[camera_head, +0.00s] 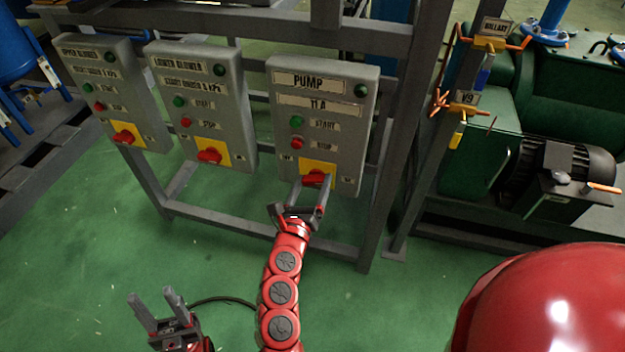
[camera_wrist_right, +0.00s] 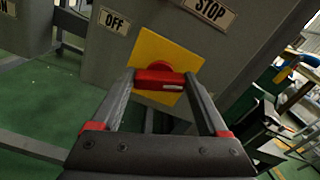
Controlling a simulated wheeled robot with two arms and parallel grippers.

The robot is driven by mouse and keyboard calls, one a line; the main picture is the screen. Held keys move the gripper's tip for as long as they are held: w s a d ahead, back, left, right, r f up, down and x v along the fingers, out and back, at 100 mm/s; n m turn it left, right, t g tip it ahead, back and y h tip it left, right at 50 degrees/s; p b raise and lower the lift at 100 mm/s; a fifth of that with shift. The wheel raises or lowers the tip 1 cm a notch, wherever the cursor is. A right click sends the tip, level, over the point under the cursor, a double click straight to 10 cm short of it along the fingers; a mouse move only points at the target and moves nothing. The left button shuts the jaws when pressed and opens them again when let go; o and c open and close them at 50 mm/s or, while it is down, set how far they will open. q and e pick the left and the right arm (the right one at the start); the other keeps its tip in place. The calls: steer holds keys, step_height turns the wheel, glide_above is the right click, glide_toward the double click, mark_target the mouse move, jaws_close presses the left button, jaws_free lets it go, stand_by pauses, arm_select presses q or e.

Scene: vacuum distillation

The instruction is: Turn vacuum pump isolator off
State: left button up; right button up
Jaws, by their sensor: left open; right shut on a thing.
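The pump isolator is a red rotary handle (camera_head: 314,178) on a yellow plate (camera_head: 318,166), low on the grey box labelled PUMP (camera_head: 322,118). In the right wrist view the red handle (camera_wrist_right: 160,79) lies roughly level across the tilted yellow plate (camera_wrist_right: 172,52), with an OFF label (camera_wrist_right: 115,20) to its left. My right gripper (camera_head: 313,187) has its fingers at the two ends of the handle and is shut on it. My left gripper (camera_head: 158,300) is open and empty at the lower left, well away from the boxes.
Two similar boxes stand to the left, LOWER BLOWER (camera_head: 200,100) and UPPER BLOWER (camera_head: 113,90), each with a red handle. A grey frame (camera_head: 385,150) carries the boxes. Green machinery (camera_head: 560,110) and orange valve handles stand at the right. The green floor in front is open.

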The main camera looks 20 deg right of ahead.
steer(key=n+p, duration=0.2)
steer(key=n, duration=0.1)
steer(key=shift+r+n, duration=0.1)
steer(key=shift+n, duration=0.3)
steer(key=n+p, duration=0.2)
steer(key=n, duration=0.1)
steer(key=shift+a+n+p, duration=0.1)
steer(key=shift+n+p, duration=0.2)
steer(key=n+p, duration=0.3)
steer(key=n, duration=0.1)
steer(key=shift+f+n+p, duration=0.3)
steer(key=shift+n+p, duration=0.45)
steer(key=shift+n, duration=0.45)
steer(key=o, duration=1.2)
steer(key=shift+o, duration=0.2)
steer(key=p+v, duration=0.2)
steer(key=v, duration=1.5)
steer(key=shift+a, duration=0.25)
